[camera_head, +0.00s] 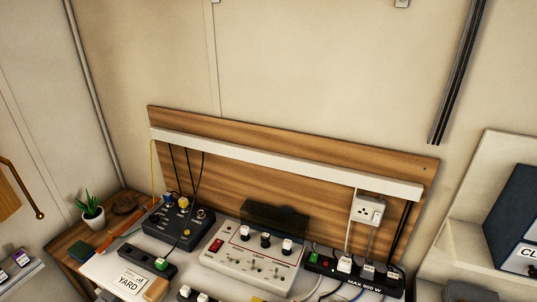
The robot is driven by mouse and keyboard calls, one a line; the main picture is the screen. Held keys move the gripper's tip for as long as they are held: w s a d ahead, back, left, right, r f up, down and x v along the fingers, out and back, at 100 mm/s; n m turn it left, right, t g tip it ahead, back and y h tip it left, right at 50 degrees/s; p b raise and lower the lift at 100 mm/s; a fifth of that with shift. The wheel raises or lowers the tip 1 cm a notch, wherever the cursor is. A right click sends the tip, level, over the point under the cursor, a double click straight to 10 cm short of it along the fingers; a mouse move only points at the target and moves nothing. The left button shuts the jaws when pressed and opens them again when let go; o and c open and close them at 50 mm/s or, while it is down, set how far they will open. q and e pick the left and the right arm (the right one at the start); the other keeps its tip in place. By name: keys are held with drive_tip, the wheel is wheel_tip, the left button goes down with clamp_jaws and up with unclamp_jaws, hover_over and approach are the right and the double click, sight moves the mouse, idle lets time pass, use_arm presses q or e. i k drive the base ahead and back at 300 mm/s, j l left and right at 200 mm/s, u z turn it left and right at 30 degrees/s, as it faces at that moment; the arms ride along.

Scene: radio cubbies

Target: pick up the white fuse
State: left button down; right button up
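I cannot pick out the white fuse for certain in the head view. Small pale blocks sit on a ledge (14,277) at the lower left edge, one with a purple top (19,254), but they are too small to identify. A white box with black knobs and a red switch (245,262) stands on the desk. A black box with knobs (176,224) stands to its left. Neither of my grippers is in view.
A black power strip (325,269) with plugs lies at the desk's right. A wall socket (367,211) hangs on the wooden backboard (300,165). A potted plant (91,209) stands left. A shelf with a dark binder (514,215) is at right. Cables hang from the white rail.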

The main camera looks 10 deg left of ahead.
sight(266, 236)
drive_tip(key=i+j, duration=0.15)
drive_tip(key=i+j+u, duration=0.1)
drive_tip(key=j, duration=0.25)
drive_tip(key=i+j, duration=0.1)
drive_tip(key=j, duration=0.65)
